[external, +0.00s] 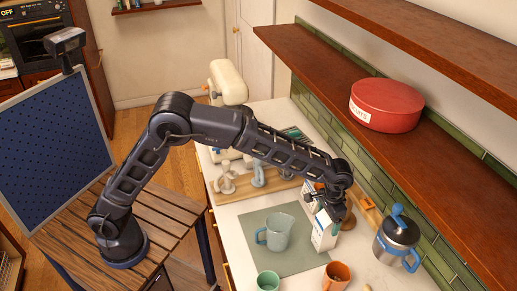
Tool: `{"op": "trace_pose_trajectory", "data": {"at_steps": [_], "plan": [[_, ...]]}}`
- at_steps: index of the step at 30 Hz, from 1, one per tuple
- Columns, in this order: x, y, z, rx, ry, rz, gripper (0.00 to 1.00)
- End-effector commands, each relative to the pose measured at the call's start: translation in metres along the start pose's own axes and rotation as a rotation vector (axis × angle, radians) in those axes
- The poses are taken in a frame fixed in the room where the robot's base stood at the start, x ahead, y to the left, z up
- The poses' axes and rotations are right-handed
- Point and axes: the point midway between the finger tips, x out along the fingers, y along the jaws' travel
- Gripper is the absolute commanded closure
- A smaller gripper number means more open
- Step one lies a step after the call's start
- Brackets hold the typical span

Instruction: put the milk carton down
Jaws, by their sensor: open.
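A white milk carton (325,234) stands upright on the counter at the right edge of the grey-green mat (298,262). My gripper (324,204) is open, low over the carton's top. The arm hides part of the carton's upper end, and I cannot tell whether the fingers touch it. A second white and blue carton (308,188) shows partly behind my gripper.
A grey-blue pitcher (276,233) stands on the mat. A green cup (268,281), an orange cup (337,275) and a steel canister (397,241) stand nearby. A wooden shelf (440,190) with a red tin (386,106) overhangs the right side.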

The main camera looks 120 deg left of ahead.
Motion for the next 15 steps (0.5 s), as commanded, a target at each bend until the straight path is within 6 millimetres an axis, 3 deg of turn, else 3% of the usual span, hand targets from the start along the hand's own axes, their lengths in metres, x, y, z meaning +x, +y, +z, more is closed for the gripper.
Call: {"op": "trace_pose_trajectory", "data": {"at_steps": [5,15], "plan": [[-0.021,0.000,-0.001,0.000,0.003,0.001,0.17],[-0.085,0.000,-0.001,-0.001,0.003,0.001,0.17]]}}
